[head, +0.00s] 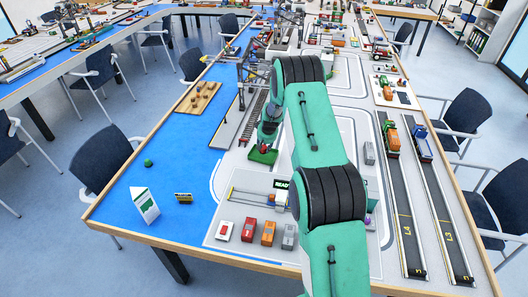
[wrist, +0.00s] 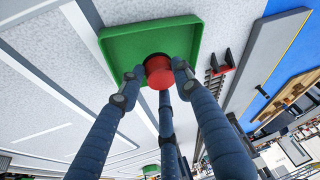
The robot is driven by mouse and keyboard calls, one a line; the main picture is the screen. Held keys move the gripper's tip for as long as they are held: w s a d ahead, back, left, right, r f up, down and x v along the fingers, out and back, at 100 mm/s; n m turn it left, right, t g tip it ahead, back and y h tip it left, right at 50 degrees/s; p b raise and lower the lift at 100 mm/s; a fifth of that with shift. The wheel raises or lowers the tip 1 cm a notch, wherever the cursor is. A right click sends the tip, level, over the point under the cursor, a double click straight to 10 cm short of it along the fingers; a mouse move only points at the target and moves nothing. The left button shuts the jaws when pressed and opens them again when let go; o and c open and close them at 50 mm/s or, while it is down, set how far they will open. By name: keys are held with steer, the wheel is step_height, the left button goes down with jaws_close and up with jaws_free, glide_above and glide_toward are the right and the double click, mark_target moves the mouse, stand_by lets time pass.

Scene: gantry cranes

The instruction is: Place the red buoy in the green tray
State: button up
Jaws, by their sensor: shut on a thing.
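The red buoy (wrist: 159,72) is between the fingertips of my gripper (wrist: 158,82) in the wrist view. The fingers are closed around it from several sides. The green tray (wrist: 125,43) lies behind the buoy in that view, and the buoy overlaps its near part. I cannot tell whether the buoy touches the tray floor. In the head view my gripper (head: 268,133) points down at the green tray (head: 256,157) near the table's middle. A little red of the buoy shows low between the fingers, and my arm hides part of the area to the right.
A crane rail (head: 249,122) runs just left of my gripper. Trucks (head: 391,138) stand on the right lanes.

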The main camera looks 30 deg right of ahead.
mark_target(264, 148)
steer(key=shift+w+d, duration=0.1)
steer(key=shift+w, duration=0.25)
steer(key=shift+f, duration=1.8)
steer(key=shift+f+b, duration=0.15)
steer(key=shift+b, duration=0.2)
steer(key=o, duration=1.2)
steer(key=shift+c, duration=0.2)
steer(key=shift+r, duration=0.25)
steer(key=shift+s+r, duration=0.25)
steer(key=shift+r, duration=0.3)
steer(key=p+v, duration=0.1)
steer(key=v, duration=0.9)
steer(key=shift+s+r, duration=0.2)
steer(key=shift+r, duration=0.05)
steer(key=shift+r, duration=0.1)
